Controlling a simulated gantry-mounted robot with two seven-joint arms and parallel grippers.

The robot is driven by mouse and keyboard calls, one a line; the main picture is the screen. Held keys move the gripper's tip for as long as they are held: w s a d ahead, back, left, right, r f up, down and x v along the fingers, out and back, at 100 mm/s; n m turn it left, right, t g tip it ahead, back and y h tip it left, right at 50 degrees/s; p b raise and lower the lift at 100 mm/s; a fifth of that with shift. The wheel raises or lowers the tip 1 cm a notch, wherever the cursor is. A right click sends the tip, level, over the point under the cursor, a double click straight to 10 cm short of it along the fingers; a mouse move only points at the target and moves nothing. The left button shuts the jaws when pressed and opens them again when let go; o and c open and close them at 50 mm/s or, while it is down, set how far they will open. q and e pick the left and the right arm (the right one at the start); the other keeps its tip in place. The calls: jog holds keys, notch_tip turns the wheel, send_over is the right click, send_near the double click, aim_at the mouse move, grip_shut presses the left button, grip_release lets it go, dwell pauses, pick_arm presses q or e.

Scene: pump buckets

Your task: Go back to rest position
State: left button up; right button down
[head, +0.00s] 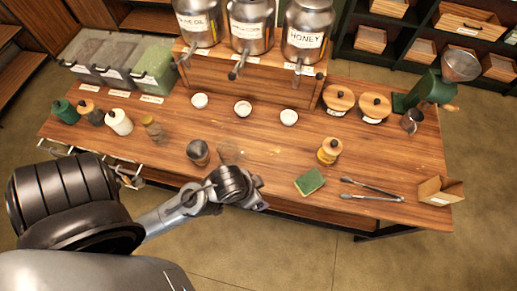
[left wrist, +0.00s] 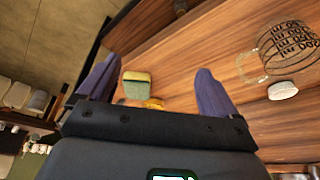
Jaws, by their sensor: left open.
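My left gripper (head: 258,204) hangs over the front edge of the wooden table (head: 240,180), in front of the clear glass measuring cup (head: 231,151). In the left wrist view its two purple-grey fingers (left wrist: 158,66) are spread wide with nothing between them. The green-and-yellow sponge (head: 310,181) lies on the table to the gripper's right. The sponge (left wrist: 136,86) shows beyond the fingers in the wrist view. The measuring cup (left wrist: 284,46) also shows there at the right. My right gripper is in neither view.
A dark-lidded jar (head: 198,152) stands left of the glass cup. A yellow jar (head: 329,151), metal tongs (head: 371,193) and a small wooden box (head: 440,190) are to the right. Three small white bowls (head: 243,108) sit before the labelled metal dispensers (head: 251,27). Floor is clear in front.

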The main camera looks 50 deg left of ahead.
pick_arm(q)
jog(key=shift+s+a+f, duration=0.15)
jog(key=shift+s+a, duration=0.55)
jog(key=shift+s, duration=0.05)
